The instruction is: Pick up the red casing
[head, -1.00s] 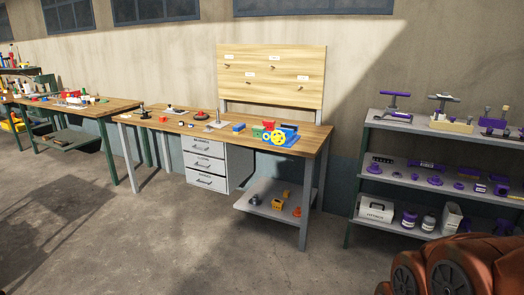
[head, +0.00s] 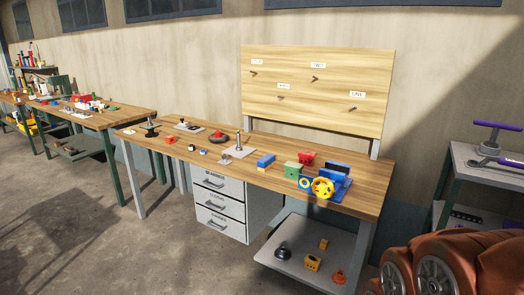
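A red block-like part (head: 306,158) stands towards the right of the wooden workbench (head: 228,176), behind a green block (head: 291,169). It may be the red casing, but it is too small to be sure. A smaller red-orange block (head: 171,140) lies near the bench's left end. My gripper is not in view; only orange links of my arm show at the lower right.
Yellow wheels (head: 322,188), blue blocks (head: 265,161) and a metal post on a plate (head: 238,149) share the bench. Drawers (head: 220,208) and a low shelf (head: 303,258) are beneath. A grey rack (head: 478,172) stands right. The floor (head: 130,250) in front is clear.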

